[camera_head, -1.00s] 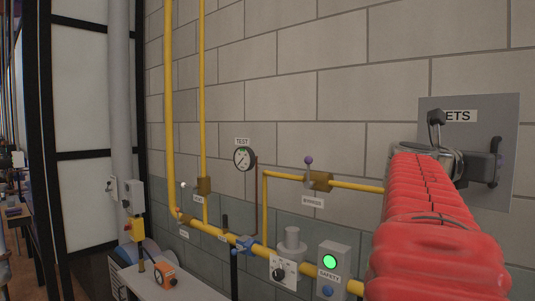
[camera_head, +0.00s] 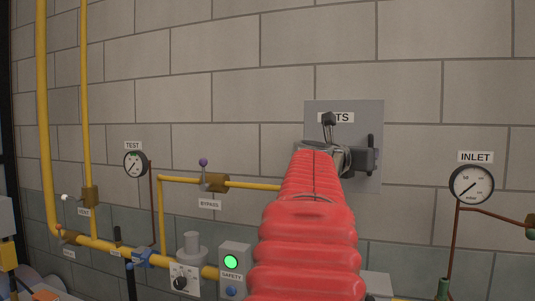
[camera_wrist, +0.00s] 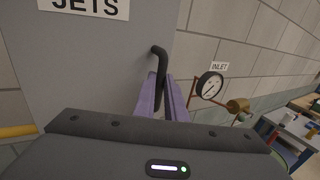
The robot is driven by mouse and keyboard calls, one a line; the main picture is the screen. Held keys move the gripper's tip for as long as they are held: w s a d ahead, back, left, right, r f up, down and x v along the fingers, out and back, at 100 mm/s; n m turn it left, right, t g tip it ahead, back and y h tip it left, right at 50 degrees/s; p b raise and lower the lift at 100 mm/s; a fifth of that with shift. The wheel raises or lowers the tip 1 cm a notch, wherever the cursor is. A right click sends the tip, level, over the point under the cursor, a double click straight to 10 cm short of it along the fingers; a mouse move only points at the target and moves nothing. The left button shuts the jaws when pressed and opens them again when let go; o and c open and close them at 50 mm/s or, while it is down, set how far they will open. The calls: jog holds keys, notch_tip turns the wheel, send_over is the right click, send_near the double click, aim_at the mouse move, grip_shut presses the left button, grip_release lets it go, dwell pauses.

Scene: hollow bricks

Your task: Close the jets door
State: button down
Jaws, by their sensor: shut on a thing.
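The jets door is a grey square panel (camera_head: 318,108) on the block wall, with a "JETS" label partly hidden by my wrist. It also fills the upper left of the wrist view (camera_wrist: 100,65). A black bar handle (camera_head: 371,143) stands at its right edge, and its bent upper end shows in the wrist view (camera_wrist: 159,56). My gripper (camera_wrist: 165,86) has its two purple fingers shut on this handle. My red-sleeved arm hides the panel's lower left. The panel looks about flush with the wall; any small gap cannot be told.
An INLET gauge (camera_head: 471,185) with a brown pipe is to the right of the door. A yellow pipe (camera_head: 260,187), a bypass valve (camera_head: 215,182), a TEST gauge (camera_head: 134,164) and a safety box with a green light (camera_head: 234,262) are to the left.

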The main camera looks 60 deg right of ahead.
jog(key=shift+s+g, duration=0.3)
jog(key=shift+s, duration=0.1)
jog(key=c, duration=2.2)
grip_release()
jog(key=shift+s+d, duration=0.1)
jog(key=o, duration=0.4)
jog(key=v, duration=1.2)
